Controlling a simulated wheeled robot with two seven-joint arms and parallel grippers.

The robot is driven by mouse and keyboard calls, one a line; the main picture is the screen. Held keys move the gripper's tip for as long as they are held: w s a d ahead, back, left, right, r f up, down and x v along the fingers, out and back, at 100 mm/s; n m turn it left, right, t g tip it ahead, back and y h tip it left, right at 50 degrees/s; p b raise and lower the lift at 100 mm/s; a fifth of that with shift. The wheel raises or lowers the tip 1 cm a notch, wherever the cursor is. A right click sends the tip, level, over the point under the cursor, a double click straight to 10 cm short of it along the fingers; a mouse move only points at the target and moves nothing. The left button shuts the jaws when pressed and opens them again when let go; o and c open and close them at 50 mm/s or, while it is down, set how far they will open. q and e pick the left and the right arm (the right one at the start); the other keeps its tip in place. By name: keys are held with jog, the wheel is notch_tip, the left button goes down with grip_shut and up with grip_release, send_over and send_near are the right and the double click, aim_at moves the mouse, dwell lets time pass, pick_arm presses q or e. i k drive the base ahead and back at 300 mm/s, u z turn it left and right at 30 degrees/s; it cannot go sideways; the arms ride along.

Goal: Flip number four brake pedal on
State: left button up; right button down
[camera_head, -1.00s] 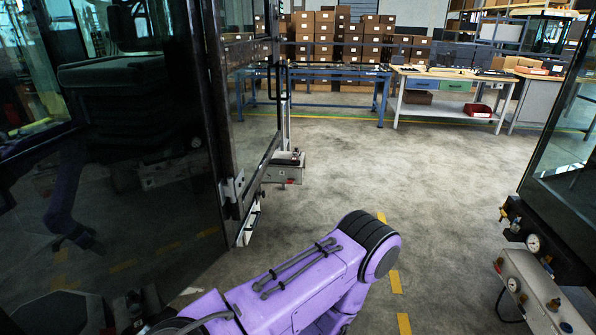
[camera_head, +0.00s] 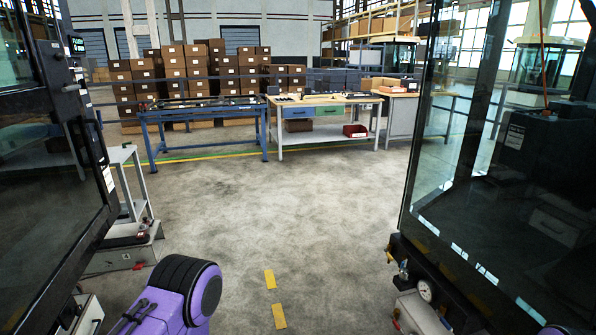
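No brake pedal can be made out in this view, and no number four label is legible. A dark glass cab panel (camera_head: 45,180) fills the left edge. A second glazed cab (camera_head: 500,190) stands on the right. At its foot is a grey box with a round gauge (camera_head: 425,291) and fittings, cut off by the bottom edge. A purple link of my arm shows at the lower left, in front of the left panel. Neither of my grippers is in the picture, so their state is hidden.
An open grey floor (camera_head: 270,210) with yellow dashes lies between the cabs. A grey trolley (camera_head: 130,250) stands beside the left panel. A blue table (camera_head: 205,108), a workbench (camera_head: 325,100) and stacked cartons (camera_head: 215,65) line the back.

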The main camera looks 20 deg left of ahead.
aim_at(139, 266)
jog(key=u, duration=0.4)
jog(key=i, duration=2.35)
jog(key=u, duration=1.55)
jog(key=i, duration=1.05)
jog(key=u, duration=1.5)
jog(key=i, duration=0.5)
jog(key=u, duration=0.4)
